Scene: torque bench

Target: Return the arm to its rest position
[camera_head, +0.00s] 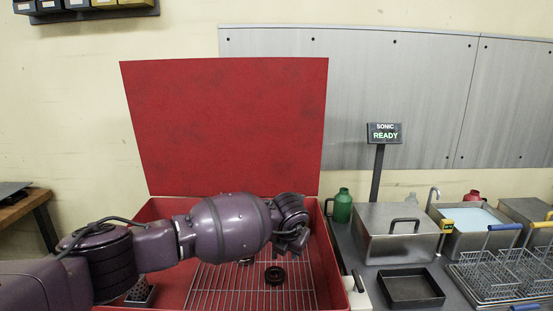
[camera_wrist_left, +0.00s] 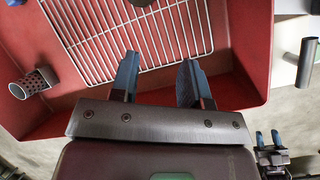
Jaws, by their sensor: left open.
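My left arm (camera_head: 230,226) reaches from the left across the red open-lidded basin (camera_head: 165,208). In the head view its wrist end is over the basin's right part, and the fingertips are hard to make out there. In the left wrist view my left gripper (camera_wrist_left: 158,78) is open with nothing between its two dark blue fingers, above the basin's wire rack (camera_wrist_left: 95,40). What looks like my right gripper (camera_wrist_left: 268,140) shows small at the lower right of the wrist view, its fingers apart and empty, outside the basin.
Dark round parts (camera_head: 275,275) lie on the rack. A perforated metal cup (camera_head: 140,292) is at the basin's left. To the right stand a green bottle (camera_head: 342,207), a lidded steel box (camera_head: 393,236), a black tray (camera_head: 411,288), wire baskets (camera_head: 490,275) and a "SONIC READY" sign (camera_head: 384,133).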

